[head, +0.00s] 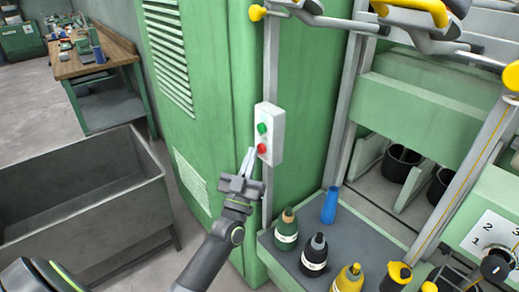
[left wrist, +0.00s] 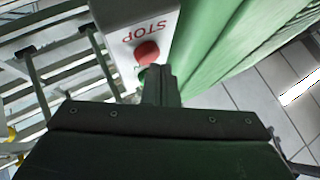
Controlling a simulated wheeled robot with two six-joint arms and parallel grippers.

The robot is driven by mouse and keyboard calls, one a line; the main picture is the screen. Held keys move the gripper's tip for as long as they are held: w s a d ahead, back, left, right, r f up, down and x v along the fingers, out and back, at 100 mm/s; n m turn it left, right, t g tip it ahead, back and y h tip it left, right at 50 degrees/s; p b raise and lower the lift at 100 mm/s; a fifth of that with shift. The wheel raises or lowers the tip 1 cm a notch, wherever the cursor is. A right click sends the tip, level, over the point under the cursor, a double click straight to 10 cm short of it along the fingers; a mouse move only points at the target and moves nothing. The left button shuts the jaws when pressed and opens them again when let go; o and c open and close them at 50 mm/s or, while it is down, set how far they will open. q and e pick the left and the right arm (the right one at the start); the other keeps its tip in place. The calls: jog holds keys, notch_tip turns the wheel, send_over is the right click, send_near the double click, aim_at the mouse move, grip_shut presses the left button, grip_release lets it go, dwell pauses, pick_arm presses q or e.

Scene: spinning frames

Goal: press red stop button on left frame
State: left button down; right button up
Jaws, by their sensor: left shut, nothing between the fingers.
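A white button box (head: 276,122) is fixed to the front edge of the green frame cabinet (head: 222,110). It carries a green button (head: 262,128) above a red button (head: 262,148). In the left wrist view the red button (left wrist: 147,52) sits beside the word STOP, and the green button (left wrist: 142,74) is partly hidden by my fingers. My left gripper (head: 249,155) is shut and empty, its fingertips close to the left of the red button and slightly below it. I cannot tell whether they touch. My left fingers also show in the left wrist view (left wrist: 161,78). My right gripper is not in view.
A grey tray (head: 375,228) with several bottles and a blue cylinder (head: 330,205) lies below the box to the right. A grey metal bin (head: 80,195) stands at the left, with a wooden workbench (head: 95,62) behind it. Machine rails (head: 345,120) rise right of the box.

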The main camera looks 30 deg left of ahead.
pick_arm(q)
jog(key=shift+w+d, duration=0.15)
jog(key=shift+w, duration=0.3)
dwell(0.5)
jog(key=shift+s, duration=0.1)
jog(key=shift+s+a+p, duration=0.3)
jog(key=shift+s, duration=0.45)
jog(key=s, duration=0.1)
jog(key=s+a+p, duration=0.1)
jog(key=s, duration=0.1)
jog(key=s+a, duration=0.1)
jog(key=shift+s+p, duration=0.3)
dwell(0.8)
